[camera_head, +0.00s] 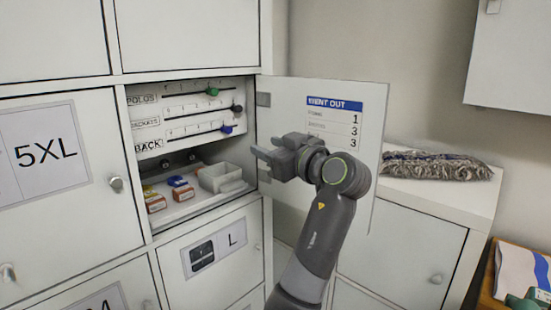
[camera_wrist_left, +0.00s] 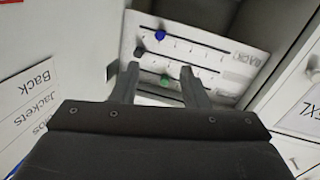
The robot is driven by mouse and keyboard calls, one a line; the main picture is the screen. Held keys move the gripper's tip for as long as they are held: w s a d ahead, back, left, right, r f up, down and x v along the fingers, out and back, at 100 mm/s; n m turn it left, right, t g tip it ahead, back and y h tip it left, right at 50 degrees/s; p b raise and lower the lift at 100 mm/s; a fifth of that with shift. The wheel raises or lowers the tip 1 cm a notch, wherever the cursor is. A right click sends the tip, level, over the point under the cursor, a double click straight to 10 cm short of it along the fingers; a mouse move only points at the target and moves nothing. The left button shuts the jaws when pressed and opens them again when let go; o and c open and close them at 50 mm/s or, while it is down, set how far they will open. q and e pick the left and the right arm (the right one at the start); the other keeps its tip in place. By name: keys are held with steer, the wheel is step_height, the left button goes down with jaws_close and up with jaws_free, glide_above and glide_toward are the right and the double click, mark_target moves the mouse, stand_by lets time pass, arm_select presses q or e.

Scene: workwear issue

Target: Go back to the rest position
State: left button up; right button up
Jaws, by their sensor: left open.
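My left gripper (camera_head: 264,163) is in front of the open locker door (camera_head: 360,110), beside the open compartment. Its two fingers point left toward the compartment. In the left wrist view the fingers of the left gripper (camera_wrist_left: 158,78) are apart, with nothing held between them. Beyond them is the white slider panel (camera_wrist_left: 215,62) with a blue knob (camera_wrist_left: 160,35) and a green knob (camera_wrist_left: 164,79). My right gripper is in neither view.
The compartment holds a grey bin (camera_head: 220,178) and small red, blue and yellow boxes. The slider panel (camera_head: 185,108) is above them. A low white cabinet (camera_head: 440,200) with a grey mop head (camera_head: 435,166) stands right. A wooden crate (camera_head: 487,290) is at lower right.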

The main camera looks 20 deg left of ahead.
arm_select(q)
steer(key=shift+v, duration=0.85)
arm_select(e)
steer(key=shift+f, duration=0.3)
arm_select(q)
steer(key=shift+a, duration=0.1)
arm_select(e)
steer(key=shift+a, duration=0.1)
